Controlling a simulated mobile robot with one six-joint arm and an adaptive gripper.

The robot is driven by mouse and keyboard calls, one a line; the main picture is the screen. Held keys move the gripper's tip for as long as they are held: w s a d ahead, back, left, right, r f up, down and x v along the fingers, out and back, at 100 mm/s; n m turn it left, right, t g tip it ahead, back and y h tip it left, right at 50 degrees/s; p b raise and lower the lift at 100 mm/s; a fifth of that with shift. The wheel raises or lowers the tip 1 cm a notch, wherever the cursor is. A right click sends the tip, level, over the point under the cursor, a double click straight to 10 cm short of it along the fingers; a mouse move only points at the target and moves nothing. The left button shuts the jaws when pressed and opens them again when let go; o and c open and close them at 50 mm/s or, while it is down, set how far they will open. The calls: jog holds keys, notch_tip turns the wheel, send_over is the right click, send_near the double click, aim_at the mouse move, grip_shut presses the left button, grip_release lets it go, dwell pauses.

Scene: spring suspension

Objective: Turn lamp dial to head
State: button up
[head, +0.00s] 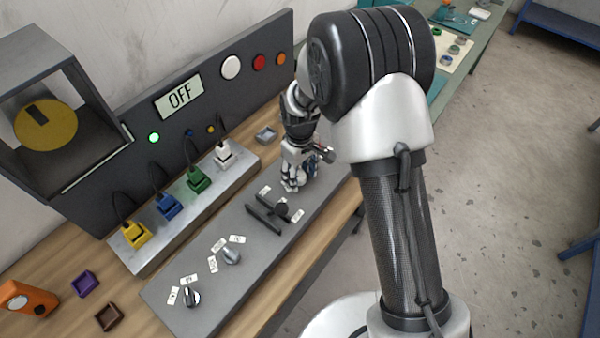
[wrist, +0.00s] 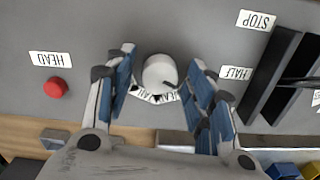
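A pale round dial (wrist: 160,74) stands on the grey panel in the wrist view, with a dark mark at its lower right edge. White labels lie around its lower side, partly hidden and hard to read. The HEAD label (wrist: 50,59) is upside down to the left, beside a red round knob (wrist: 55,87). My gripper (wrist: 160,78) is open, its blue-padded fingers on either side of the dial with small gaps visible. In the head view my gripper (head: 295,180) is low over the far end of the panel and hides the dial.
The grey control panel (head: 180,323) carries a black lever (head: 265,213) and two more knobs (head: 231,256) (head: 193,297) with labels. Behind it is a metal strip with colored plugs (head: 197,180). A display (head: 180,97) reads OFF. In the wrist view, STOP (wrist: 257,20) and HALF (wrist: 236,73) labels sit right.

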jog(key=c, duration=0.9)
jog(key=shift+c, duration=0.2)
jog(key=shift+m, duration=0.3)
jog(key=m, duration=0.4)
jog(key=shift+p, duration=0.3)
jog(key=shift+m, duration=2.1)
jog(key=o, duration=1.1)
jog(key=shift+c, duration=0.2)
